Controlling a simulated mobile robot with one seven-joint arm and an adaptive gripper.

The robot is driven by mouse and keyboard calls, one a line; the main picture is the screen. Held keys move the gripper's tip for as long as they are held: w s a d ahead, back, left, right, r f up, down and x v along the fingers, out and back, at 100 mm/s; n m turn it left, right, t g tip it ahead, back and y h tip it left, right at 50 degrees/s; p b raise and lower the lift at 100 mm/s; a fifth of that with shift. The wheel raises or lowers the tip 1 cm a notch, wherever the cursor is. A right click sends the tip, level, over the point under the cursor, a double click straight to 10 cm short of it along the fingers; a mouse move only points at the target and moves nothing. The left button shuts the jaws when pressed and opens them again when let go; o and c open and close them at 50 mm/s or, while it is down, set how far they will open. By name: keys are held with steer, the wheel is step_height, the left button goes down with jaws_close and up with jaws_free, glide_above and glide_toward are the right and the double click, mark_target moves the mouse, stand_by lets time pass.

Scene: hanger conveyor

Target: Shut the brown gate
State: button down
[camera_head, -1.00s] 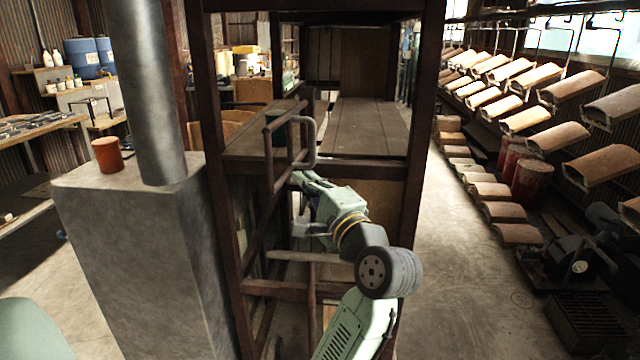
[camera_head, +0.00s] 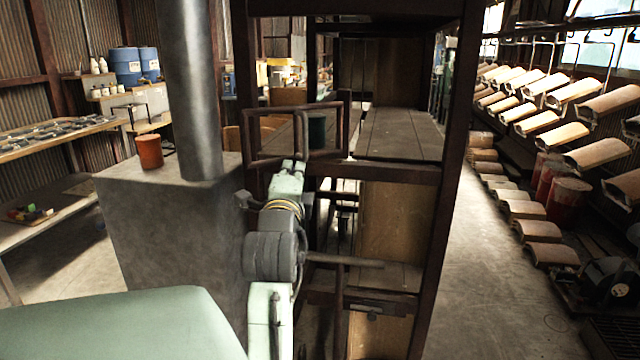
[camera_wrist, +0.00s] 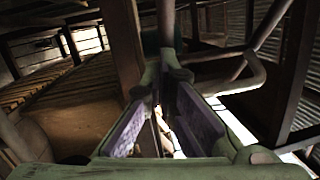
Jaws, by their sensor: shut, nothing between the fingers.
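The brown gate (camera_head: 271,157) is a small frame of dark tubes at the front of a dark rack, left of the middle in the head view. It shows nearly face-on, across the left part of the rack's front. Whether it is latched cannot be told. My gripper (camera_head: 297,166) is shut and empty, at the gate's lower rail; I cannot tell whether it touches. In the wrist view, my gripper's tips (camera_wrist: 162,68) are close together in front of an upright bar, with a bent tube (camera_wrist: 252,76) to the right.
The dark rack (camera_head: 432,200) has wooden shelves (camera_head: 400,135). A grey block with a thick pipe (camera_head: 165,215) stands close on the left, with an orange can (camera_head: 149,151) on it. Hanging tiles (camera_head: 555,135) line the right. The floor (camera_head: 500,290) right of the rack is clear.

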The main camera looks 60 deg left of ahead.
steer(key=w+a+b, duration=0.1)
steer(key=a+b, duration=0.2)
steer(key=a, duration=0.6)
steer(key=shift+w, duration=0.1)
stand_by(0.7)
